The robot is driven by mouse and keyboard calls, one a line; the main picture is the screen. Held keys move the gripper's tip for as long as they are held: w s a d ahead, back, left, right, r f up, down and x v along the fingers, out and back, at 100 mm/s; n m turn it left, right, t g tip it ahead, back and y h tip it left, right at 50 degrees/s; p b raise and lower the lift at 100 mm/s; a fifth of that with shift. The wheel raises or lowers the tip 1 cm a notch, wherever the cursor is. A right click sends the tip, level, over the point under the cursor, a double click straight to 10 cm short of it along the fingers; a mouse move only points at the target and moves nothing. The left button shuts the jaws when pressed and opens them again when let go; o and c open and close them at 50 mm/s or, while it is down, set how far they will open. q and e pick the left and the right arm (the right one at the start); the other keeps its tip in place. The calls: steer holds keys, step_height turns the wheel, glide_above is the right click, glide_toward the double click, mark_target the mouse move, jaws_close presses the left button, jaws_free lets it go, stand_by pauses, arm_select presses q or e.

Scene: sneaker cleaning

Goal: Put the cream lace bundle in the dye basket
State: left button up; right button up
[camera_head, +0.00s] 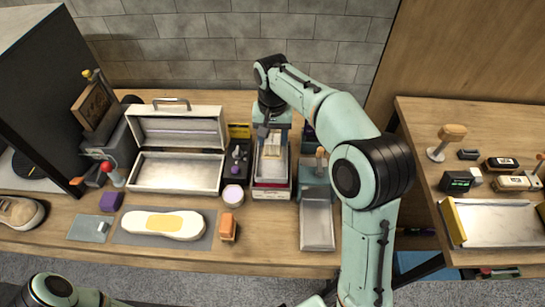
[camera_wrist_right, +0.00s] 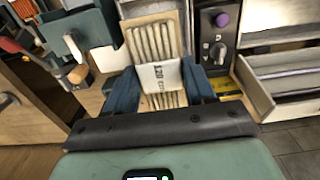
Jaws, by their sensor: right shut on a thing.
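My right gripper (camera_head: 271,138) points down over a narrow pale open-topped container (camera_head: 272,193), which looks like the dye basket. The gripper is shut on the cream lace bundle (camera_head: 272,151). In the right wrist view the bundle (camera_wrist_right: 153,42) shows as cream strands with a white printed band (camera_wrist_right: 162,77), between the two blue fingers of the gripper (camera_wrist_right: 161,88). Whether the bundle touches the container floor cannot be told. My left gripper is outside the frames; only part of my left arm shows at the bottom left.
An open white case (camera_head: 178,172) stands left of the container. A device with a purple knob (camera_head: 235,168) and a round white-lidded jar (camera_head: 233,195) are close on its left. A grey tray (camera_head: 317,225) lies to its right. A sole (camera_head: 162,224) rests on a grey mat in front.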

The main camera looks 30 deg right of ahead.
mark_target(272, 138)
step_height(272, 138, down, 2)
steer(key=shift+w+f, duration=0.15)
steer(key=shift+f, duration=0.05)
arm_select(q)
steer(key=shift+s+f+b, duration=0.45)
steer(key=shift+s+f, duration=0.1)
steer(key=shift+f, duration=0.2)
arm_select(e)
steer(key=shift+f, duration=2.85)
steer(key=shift+f, duration=0.2)
steer(key=o, duration=0.7)
steer(key=shift+o, duration=0.2)
steer(key=shift+r, duration=0.15)
step_height(272, 138, up, 12)
steer(key=shift+r+p, duration=0.1)
steer(key=shift+p, duration=0.9)
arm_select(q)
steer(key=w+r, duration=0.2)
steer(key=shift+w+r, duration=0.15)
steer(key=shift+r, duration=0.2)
